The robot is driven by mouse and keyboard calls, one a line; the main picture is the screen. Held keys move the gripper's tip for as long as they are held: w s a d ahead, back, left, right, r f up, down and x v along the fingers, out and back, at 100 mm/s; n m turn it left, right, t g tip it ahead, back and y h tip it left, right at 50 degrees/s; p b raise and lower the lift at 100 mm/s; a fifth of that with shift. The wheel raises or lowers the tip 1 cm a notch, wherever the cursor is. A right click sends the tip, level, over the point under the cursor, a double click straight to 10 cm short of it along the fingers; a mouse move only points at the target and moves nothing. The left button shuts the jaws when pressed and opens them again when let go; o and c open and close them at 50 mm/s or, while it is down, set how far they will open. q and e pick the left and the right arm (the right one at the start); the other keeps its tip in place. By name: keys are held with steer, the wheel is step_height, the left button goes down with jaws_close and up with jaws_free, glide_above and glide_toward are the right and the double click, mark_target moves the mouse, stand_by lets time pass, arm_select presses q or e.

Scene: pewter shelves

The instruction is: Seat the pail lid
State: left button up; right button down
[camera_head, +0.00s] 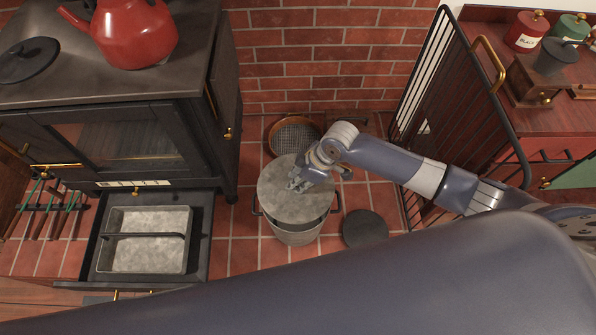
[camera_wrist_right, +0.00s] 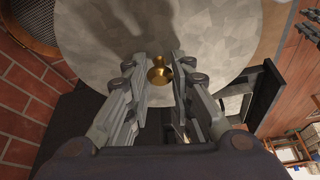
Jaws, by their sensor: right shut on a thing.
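The grey metal pail (camera_head: 298,238) stands on the tiled floor beside the stove, with dark handles at its sides. The round grey lid (camera_head: 278,203) is over the pail's mouth, and a dark band shows below its front right edge. I cannot tell whether the lid touches the rim all round. My right gripper (camera_head: 299,183) is above the lid. In the right wrist view the fingers (camera_wrist_right: 158,78) are shut on the lid's brass knob (camera_wrist_right: 160,72), and the lid (camera_wrist_right: 215,40) fills the upper middle. My left gripper is not in view.
A black stove (camera_head: 120,125) with an open lower drawer holding a grey ash pan (camera_head: 150,258) stands left. A round sieve (camera_head: 293,122) lies behind the pail, a dark disc (camera_head: 365,229) to its right. A black wire guard (camera_head: 420,85) stands right.

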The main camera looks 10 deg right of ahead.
steer(key=shift+s+f, duration=0.15)
steer(key=shift+f+b, duration=0.25)
steer(key=shift+b, duration=0.15)
step_height(320, 180, down, 4)
steer(key=b, duration=0.4)
steer(key=shift+f+b, duration=0.25)
steer(key=shift+b, duration=0.15)
steer(key=shift+f, duration=0.55)
steer(key=shift+p, duration=0.45)
steer(key=shift+f, duration=0.5)
stand_by(0.6)
steer(key=shift+f, duration=0.1)
stand_by(0.7)
